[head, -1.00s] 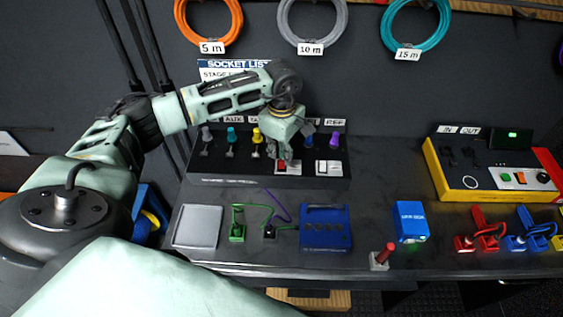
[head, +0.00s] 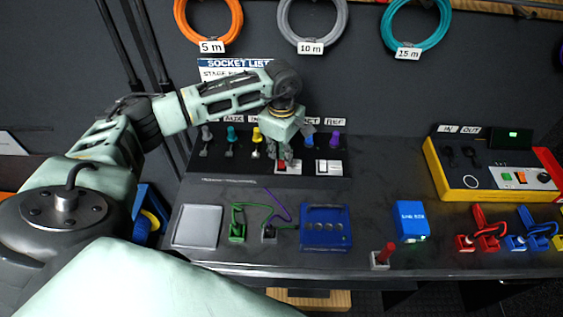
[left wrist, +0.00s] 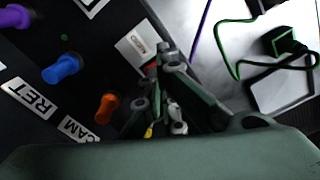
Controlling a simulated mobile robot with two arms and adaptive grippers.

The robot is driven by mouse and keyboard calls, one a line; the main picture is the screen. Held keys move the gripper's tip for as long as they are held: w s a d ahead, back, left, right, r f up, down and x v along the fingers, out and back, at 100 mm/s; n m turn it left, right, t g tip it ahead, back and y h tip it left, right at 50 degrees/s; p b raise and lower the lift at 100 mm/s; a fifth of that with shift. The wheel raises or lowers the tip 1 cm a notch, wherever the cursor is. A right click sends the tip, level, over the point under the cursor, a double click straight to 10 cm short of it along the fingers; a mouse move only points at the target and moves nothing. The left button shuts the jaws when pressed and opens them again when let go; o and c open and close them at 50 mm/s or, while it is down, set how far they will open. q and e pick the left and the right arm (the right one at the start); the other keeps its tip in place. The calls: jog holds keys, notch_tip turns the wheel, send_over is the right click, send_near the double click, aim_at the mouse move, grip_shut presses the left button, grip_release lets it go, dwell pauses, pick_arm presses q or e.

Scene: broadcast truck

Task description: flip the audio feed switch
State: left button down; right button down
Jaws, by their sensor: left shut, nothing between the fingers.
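A dark panel (head: 225,166) with a row of coloured plugs stands at the back of the desk. A red switch (head: 281,165) on a white plate sits near its front edge, and a white plate (head: 329,167) is to its right. I cannot read which label marks the audio feed. My left gripper (head: 285,160) is shut and empty, pointing down at the red switch. In the left wrist view the fingers (left wrist: 160,64) lie over the switch and hide most of it, with a labelled white plate (left wrist: 138,44) beside them. Contact is unclear. My right gripper is out of view.
A yellow-edged console (head: 437,170) stands at the right. Bare desk shows between panel and console.

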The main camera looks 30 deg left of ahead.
aim_at(282, 165)
pick_arm(q)
jog(key=shift+f+b, duration=0.3)
jog(key=shift+f, duration=0.15)
jog(key=shift+s+f+b, duration=0.1)
jog(key=shift+f+b, duration=0.7)
jog(key=shift+f, duration=0.05)
dwell(0.4)
jog(key=shift+r, duration=0.15)
jog(key=shift+r+p, duration=0.7)
jog(key=shift+r, duration=0.2)
jog(key=shift+r+p, duration=1.3)
jog(key=shift+r, duration=1.25)
jog(key=shift+f, duration=0.1)
